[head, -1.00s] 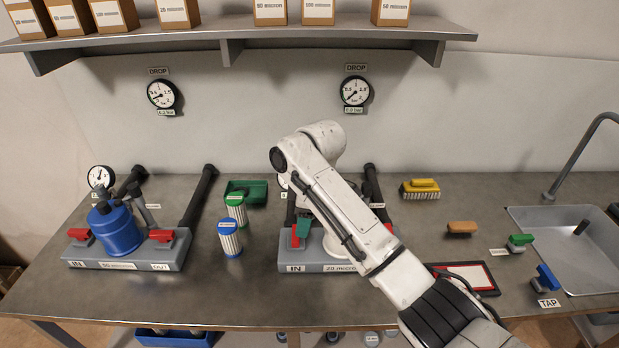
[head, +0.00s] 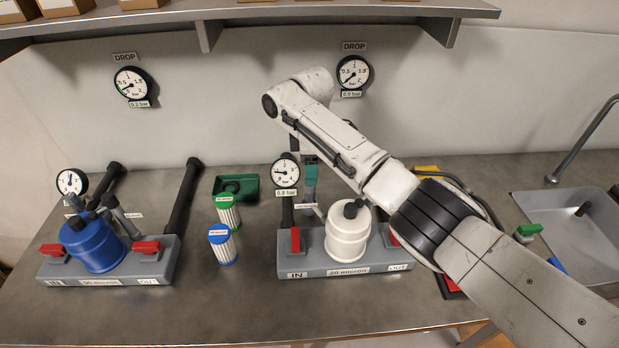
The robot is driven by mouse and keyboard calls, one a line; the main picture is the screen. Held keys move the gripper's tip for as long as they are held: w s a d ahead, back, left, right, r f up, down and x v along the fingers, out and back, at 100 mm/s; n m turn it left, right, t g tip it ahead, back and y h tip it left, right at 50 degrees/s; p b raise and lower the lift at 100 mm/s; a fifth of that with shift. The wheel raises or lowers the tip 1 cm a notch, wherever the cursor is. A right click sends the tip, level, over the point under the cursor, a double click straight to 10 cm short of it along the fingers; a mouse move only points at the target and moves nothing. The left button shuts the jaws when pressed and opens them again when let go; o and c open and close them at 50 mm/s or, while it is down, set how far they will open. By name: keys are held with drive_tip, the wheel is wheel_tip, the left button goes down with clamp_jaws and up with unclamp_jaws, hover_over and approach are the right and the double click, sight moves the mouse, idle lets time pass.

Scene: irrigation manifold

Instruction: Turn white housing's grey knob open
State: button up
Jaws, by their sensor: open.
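The white housing (head: 347,238) stands upright on a grey base marked IN, 20 micron and OUT. A dark grey knob (head: 352,209) sits on top of it. A slim grey part slants beside its left shoulder. My gripper (head: 311,194) hangs behind and left of the housing, seen as a teal and grey piece below my arm. It is open and apart from the knob. My arm hides its upper part, and its fingertips are small and hard to make out.
Red handles (head: 295,240) flank the white housing. A gauge (head: 286,172) stands close left of my gripper. Left are green and blue-capped cartridges (head: 223,246), a green tray (head: 236,187) and a blue housing (head: 93,246). A shelf (head: 250,22) runs above; a sink is at right.

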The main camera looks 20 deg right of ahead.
drive_tip(key=shift+f, duration=2.45)
drive_tip(key=shift+c, duration=0.5)
clamp_jaws()
